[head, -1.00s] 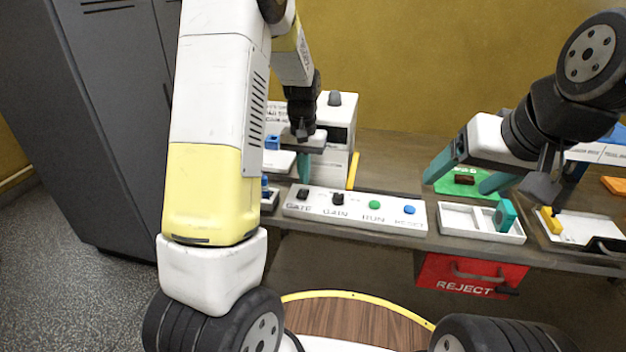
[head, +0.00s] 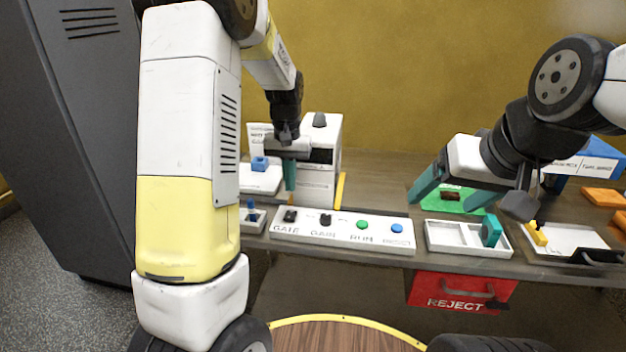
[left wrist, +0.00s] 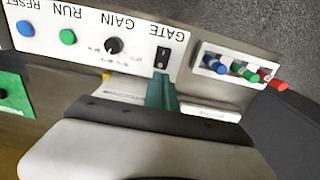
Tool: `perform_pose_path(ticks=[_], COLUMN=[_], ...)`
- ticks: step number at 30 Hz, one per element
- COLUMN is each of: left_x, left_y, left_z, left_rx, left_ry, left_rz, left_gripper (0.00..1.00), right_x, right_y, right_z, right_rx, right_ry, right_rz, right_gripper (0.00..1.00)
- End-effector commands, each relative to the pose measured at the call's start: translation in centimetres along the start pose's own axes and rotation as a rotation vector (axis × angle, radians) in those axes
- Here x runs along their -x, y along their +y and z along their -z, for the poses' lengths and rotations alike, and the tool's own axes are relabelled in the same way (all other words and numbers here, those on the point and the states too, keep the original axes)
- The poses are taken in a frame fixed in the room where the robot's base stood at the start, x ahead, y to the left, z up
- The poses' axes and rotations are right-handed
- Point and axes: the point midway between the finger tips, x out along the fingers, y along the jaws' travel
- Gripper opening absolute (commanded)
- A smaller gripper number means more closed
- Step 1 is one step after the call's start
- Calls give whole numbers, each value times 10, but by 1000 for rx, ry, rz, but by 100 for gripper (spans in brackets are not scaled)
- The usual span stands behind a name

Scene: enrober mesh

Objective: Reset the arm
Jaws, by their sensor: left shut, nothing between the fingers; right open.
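My left gripper (head: 290,176) is shut and empty, its teal fingers pointing down in front of the white machine (head: 322,150) behind the control panel. In the left wrist view its teal fingers (left wrist: 161,92) are together near the panel's GATE end. My right gripper (head: 450,196) is open at the right, its teal fingers spread above the green mat (head: 432,203). A small dark brown piece (head: 450,196) lies on the mat between the fingers, and I see no contact with it.
The control panel (head: 342,240) has GATE and GAIN controls and green and blue buttons. A red REJECT drawer (head: 462,290) is below the bench. A grey cabinet (head: 80,130) stands left.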

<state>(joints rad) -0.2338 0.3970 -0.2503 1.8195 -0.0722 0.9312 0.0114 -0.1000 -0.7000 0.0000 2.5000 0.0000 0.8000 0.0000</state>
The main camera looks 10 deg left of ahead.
Motion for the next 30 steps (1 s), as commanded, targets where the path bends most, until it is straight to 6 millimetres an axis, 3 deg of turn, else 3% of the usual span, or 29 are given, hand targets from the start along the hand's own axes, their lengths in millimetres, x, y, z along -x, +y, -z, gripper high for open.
perform_pose_path(ticks=[5,9,15,19,24,30], left_x=[42,85,129,144,150,149], left_y=[2,7,16,21,27,30], left_z=[-26,-67,-131,-173,-215,-236], left_rx=[7,8,-2,-10,-18,-23], left_ry=[77,171,309,399,492,540], left_rz=[-50,-104,-154,-170,-172,-168], left_gripper=[0,0,0,0,0,0], right_x=[0,0,0,0,0,0], right_y=[0,0,0,0,0,0], right_z=[0,0,0,0,0,0], right_rx=[0,0,0,0,0,0], right_ry=[0,0,0,0,0,0], right_rz=[0,0,0,0,0,0], right_gripper=[77,77,77,77,77,77])
